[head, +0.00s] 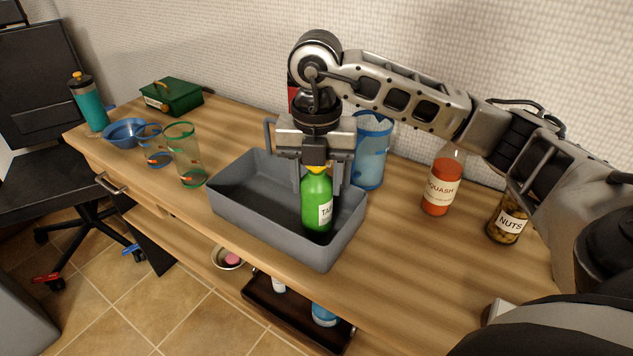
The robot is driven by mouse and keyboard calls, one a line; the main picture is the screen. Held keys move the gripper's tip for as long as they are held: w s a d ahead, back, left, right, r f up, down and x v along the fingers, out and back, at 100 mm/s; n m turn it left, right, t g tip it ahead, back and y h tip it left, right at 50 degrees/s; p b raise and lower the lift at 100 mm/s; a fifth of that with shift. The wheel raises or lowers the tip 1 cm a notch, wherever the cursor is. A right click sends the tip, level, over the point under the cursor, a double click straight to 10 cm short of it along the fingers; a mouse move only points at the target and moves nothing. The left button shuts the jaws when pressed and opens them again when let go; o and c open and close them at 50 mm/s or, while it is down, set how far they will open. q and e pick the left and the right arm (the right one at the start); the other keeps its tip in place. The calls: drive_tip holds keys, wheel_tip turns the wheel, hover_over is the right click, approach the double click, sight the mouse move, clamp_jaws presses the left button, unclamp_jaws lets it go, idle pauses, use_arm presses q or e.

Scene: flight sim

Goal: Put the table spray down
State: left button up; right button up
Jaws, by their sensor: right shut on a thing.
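The table spray is a green bottle (317,203) with a yellow top and a white label that reads "TA..." in part. It is upright inside the grey tray (240,223) on the wooden table, in its right part. I cannot tell whether its base touches the tray floor. My right gripper (318,180) points down from above and is shut on the bottle's upper part. The fingers hide some of the bottle's top. My left gripper is not in view.
A blue tumbler (371,155) stands close behind the tray. A squash bottle (441,182) and a nuts jar (507,219) stand at right. Clear glasses (183,152), a blue bowl (124,132), a teal bottle (90,105) and a green box (171,97) are at left. Bare table (400,250) lies right of the tray.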

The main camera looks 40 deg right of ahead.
drive_tip(key=shift+f, duration=0.55)
